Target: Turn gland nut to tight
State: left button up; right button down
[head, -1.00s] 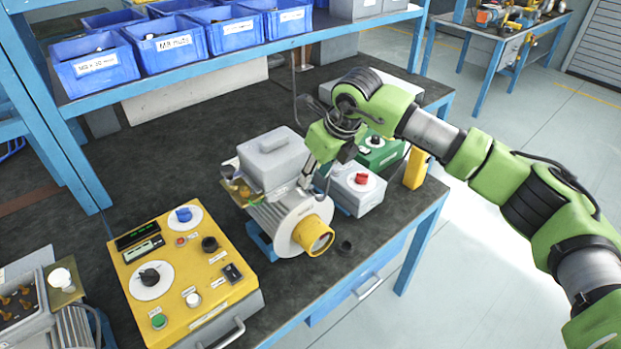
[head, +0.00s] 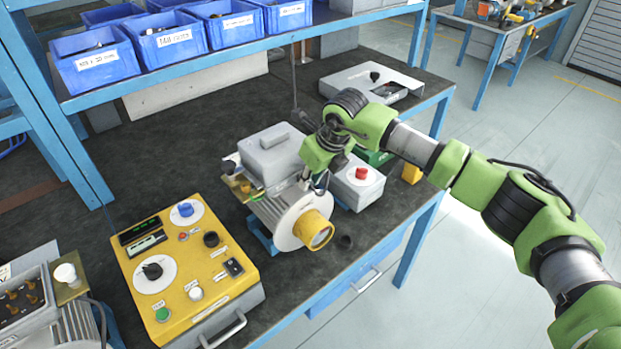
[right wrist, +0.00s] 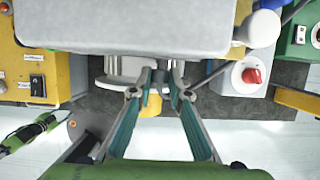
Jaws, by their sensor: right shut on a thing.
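The blower motor (head: 290,213) stands on the bench with a grey terminal box (head: 268,157) on top and a yellow ring (head: 313,230) at its front end. My right gripper (head: 319,183) is at the right side of the terminal box, pointing down. In the right wrist view its two fingers (right wrist: 161,76) come close together beside the large grey box (right wrist: 130,25), closed on a small part. That part, at the gland nut's place, is mostly hidden by the fingers and too small to make out.
A yellow control panel (head: 200,283) stands left of the motor. A grey box with a red knob (head: 361,177) is close at the right, with a green box (head: 374,157) behind it. Blue bins (head: 98,72) line the shelf. The bench (head: 160,160) is clear behind the panel.

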jog(key=y+b, duration=0.1)
jog(key=g+y+b, duration=0.1)
jog(key=b, duration=0.1)
jog(key=shift+w+d+f+m, duration=0.15)
jog(key=shift+w+d+m, duration=0.1)
jog(key=shift+d+m, duration=0.05)
jog(key=shift+w+d+m+g+y+b, duration=0.1)
jog(key=shift+d+m+g+y+b, duration=0.1)
jog(key=shift+g+y+b, duration=0.6)
jog(key=shift+w+d+m+g+y+b, duration=0.15)
jog(key=shift+g+y+b, duration=0.35)
jog(key=shift+y+b, duration=0.55)
jog(key=shift+a, duration=0.1)
jog(key=c, duration=1.9)
grip_release()
jog(key=shift+s, duration=0.1)
